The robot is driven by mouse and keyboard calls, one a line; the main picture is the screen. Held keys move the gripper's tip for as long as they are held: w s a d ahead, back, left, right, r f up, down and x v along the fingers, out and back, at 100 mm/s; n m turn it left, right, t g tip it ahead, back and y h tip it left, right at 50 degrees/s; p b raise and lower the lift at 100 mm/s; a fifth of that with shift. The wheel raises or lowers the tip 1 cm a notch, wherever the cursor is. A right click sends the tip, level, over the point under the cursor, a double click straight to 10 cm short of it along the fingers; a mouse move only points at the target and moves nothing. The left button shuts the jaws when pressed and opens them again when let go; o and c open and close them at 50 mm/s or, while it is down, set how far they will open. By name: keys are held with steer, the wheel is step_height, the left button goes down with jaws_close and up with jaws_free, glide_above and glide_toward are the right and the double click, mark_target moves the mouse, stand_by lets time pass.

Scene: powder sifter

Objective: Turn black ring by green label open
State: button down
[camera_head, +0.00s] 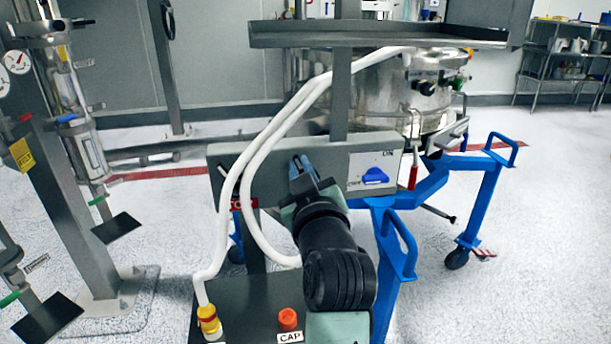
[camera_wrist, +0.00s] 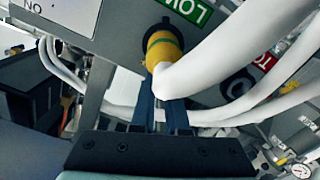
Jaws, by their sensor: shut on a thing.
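In the wrist view a green label (camera_wrist: 188,10) with white letters is at the top edge. Beside it a yellow hose fitting (camera_wrist: 163,48) with a white hose sits against a dark ring (camera_wrist: 165,22), which is mostly covered by the fitting. The fingers of my gripper (camera_wrist: 158,92) are close together and reach up to the fitting. In the head view my gripper (camera_head: 301,167) is at the grey panel (camera_head: 262,165).
White hoses (camera_head: 240,170) pass close on the left. Another black round part (camera_wrist: 238,85) is near a red label (camera_wrist: 266,60). A blue knob (camera_head: 375,175) is on the panel to the right. An orange-red cap (camera_head: 288,319) stands below on a dark plate (camera_head: 250,293).

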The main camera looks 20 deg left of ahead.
steer(key=shift+s+a+f+n+b, duration=0.1)
steer(key=shift+a+f+n+b, duration=0.15)
steer(key=shift+n, duration=0.45)
steer(key=c, duration=0.9)
jaws_free()
steer(key=shift+r, duration=0.1)
steer(key=p+v, duration=0.1)
steer(key=v, duration=1.2)
